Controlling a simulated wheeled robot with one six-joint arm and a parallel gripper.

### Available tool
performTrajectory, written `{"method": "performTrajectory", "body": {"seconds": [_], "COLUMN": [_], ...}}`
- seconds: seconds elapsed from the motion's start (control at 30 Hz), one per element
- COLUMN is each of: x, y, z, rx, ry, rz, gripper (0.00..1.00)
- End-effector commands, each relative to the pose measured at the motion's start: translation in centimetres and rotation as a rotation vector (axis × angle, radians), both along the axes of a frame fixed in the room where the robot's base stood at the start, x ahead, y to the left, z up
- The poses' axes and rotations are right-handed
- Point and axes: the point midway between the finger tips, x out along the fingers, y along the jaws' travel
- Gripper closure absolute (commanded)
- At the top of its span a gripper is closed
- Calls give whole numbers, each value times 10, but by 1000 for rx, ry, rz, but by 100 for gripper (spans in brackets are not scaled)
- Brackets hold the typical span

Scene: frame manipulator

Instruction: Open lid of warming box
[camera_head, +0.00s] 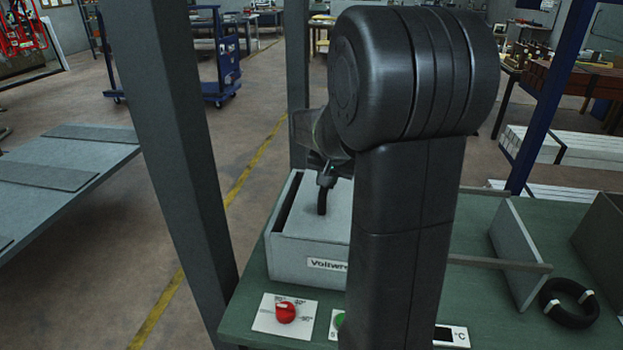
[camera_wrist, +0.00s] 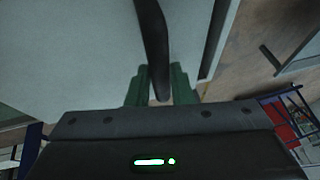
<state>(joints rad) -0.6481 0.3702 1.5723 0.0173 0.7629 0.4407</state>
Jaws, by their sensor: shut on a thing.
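The warming box (camera_head: 297,253) is a light grey box with a "Vollwr..." label, on the green bench. Its right part is hidden behind my arm. Its pale lid (camera_head: 342,205) shows on top, and the lid also fills the upper left of the wrist view (camera_wrist: 70,50). A dark handle (camera_head: 322,201) stands on the lid. In the wrist view my gripper (camera_wrist: 160,90) has its green fingers on either side of the dark handle (camera_wrist: 152,40) and is shut on it. A dark gap shows along the box's left edge in the head view.
A red knob (camera_head: 286,312) on a white plate sits in front of the box. A grey post (camera_head: 175,150) stands close on the left. Grey dividers (camera_head: 518,255) and a black ring (camera_head: 569,303) lie on the right of the bench. My arm hides the middle.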

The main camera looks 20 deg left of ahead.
Motion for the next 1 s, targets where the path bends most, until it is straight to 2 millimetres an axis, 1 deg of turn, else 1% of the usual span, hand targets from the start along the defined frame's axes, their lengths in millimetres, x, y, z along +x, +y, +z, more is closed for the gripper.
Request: {"method": "performTrajectory", "body": {"seconds": [0.03, 0.3, 0.4, 0.53, 0.6, 0.73, 0.83, 1.0], "x": [5, 24, 31, 39, 42, 47, 50, 52], "y": [-17, -100, -128, -161, -175, -196, -206, -214], "z": [0, 0, 0, 0, 0, 0, 0, 1], "rx": [1, 2, 1, 1, 1, 0, 1, -1], "ry": [-1, -1, -2, -1, -2, -1, -1, -1], "rz": [-10, -12, -11, -9, -8, -6, -3, -1], "gripper": [100, 100, 100, 100, 100, 100, 100, 100]}}
